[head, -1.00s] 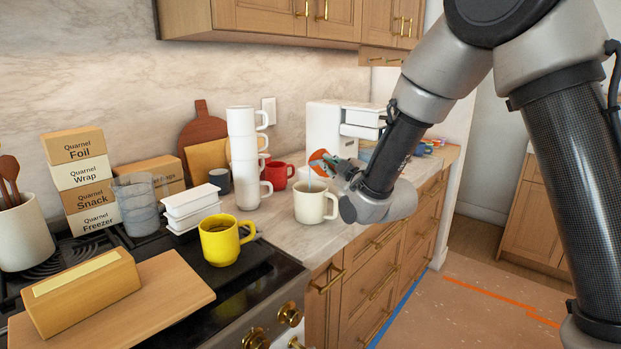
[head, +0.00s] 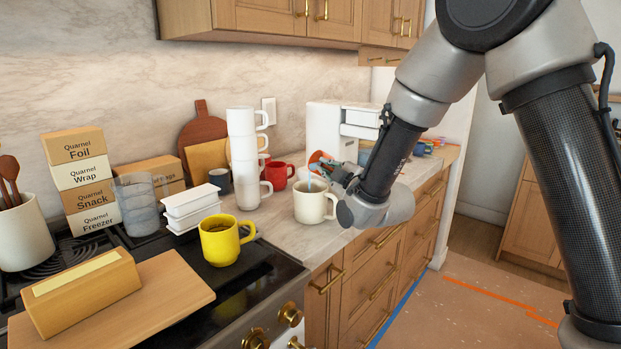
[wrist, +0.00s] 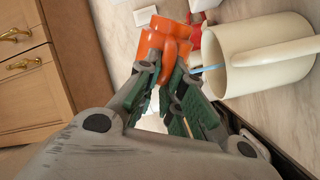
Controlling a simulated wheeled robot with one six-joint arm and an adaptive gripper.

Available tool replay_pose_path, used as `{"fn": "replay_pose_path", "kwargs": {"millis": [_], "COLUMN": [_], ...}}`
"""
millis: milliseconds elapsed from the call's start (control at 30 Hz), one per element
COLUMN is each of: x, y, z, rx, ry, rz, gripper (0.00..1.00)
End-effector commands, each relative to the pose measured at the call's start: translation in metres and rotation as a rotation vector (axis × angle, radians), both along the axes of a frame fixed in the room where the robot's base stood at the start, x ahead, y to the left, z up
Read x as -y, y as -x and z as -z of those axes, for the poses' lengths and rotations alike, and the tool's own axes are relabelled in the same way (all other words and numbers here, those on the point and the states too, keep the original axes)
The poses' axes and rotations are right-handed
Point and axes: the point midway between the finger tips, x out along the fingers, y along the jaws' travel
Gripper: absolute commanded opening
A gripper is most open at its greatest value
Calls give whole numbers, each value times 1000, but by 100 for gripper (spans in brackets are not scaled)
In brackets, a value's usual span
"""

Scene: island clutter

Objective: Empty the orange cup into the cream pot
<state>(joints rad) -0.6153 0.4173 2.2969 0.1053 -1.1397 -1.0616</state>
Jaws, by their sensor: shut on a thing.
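The orange cup (head: 316,160) is held tilted by my gripper (head: 338,171), above the cream pot (head: 312,206). A thin blue stream runs from the cup down into the pot's mouth. The pot stands upright on the counter with its handle to the right. In the wrist view, the gripper (wrist: 168,84) is shut on the orange cup (wrist: 152,45), and the cream pot (wrist: 224,60) is beside it with the blue stream crossing its rim. The liquid level in the cup is hidden.
A white mug stack (head: 243,160) and a red mug (head: 274,176) stand left of and behind the pot. A yellow mug (head: 219,245) is at the front left. A white coffee machine (head: 322,128) stands behind. The counter's front edge is close to the pot.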

Motion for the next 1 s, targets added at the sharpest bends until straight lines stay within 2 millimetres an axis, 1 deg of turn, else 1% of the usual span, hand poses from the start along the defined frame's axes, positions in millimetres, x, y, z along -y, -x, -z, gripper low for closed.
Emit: {"fn": "replay_pose_path", "kwargs": {"millis": [200,400,767,900,1000], "x": [-1,-3,-3,-6,-6], "y": [0,2,2,3,4], "z": [0,2,2,5,5], "rx": [7,74,77,134,148], "ry": [9,121,125,217,240], "rz": [0,0,0,-1,-1], "gripper": [0,0,0,0,0]}}
